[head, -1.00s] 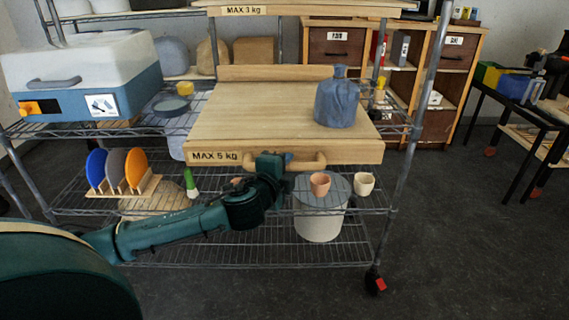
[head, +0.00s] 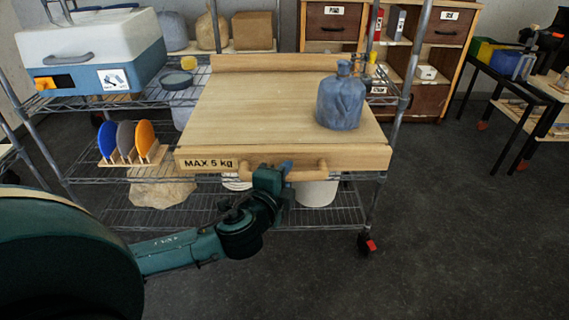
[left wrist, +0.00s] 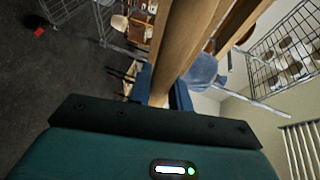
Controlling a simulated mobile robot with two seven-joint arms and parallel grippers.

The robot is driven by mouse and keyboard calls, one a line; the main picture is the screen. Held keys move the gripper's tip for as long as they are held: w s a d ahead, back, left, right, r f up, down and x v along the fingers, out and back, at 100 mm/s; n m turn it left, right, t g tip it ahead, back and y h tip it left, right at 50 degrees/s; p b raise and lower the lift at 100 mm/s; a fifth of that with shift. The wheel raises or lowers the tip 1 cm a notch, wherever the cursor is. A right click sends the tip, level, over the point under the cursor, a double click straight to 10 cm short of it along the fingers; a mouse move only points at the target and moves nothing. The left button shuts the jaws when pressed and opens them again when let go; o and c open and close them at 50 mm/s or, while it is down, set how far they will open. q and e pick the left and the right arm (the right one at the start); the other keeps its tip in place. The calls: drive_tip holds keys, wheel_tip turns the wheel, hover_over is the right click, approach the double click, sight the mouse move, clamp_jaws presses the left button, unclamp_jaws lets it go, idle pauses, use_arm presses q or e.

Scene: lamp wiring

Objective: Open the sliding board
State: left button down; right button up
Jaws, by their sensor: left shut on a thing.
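The sliding board (head: 265,100) is a pale wooden board on the wire rack, marked MAX 5 kg on its front edge. It sticks out from the rack toward me. A wooden bar handle (head: 308,172) is fixed along its front. My left gripper (head: 273,175) is shut on the handle near its left part. In the left wrist view the fingers (left wrist: 160,92) sit on both sides of the wooden bar (left wrist: 168,60). A blue bottle (head: 341,100) stands upright on the right part of the board. My right gripper is not in view.
A white and blue box (head: 90,55) stands on the rack at left. Coloured discs in a wooden holder (head: 130,158) sit on the shelf below. A pale container (head: 316,192) is partly hidden under the board. The dark floor (head: 440,220) at right is clear.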

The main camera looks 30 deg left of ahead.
use_arm(q)
drive_tip(key=shift+s+d, duration=0.15)
drive_tip(key=shift+s, duration=0.05)
drive_tip(key=c, duration=1.3)
unclamp_jaws()
drive_tip(key=p+v, duration=0.3)
drive_tip(key=v, duration=1)
drive_tip(key=shift+s, duration=0.15)
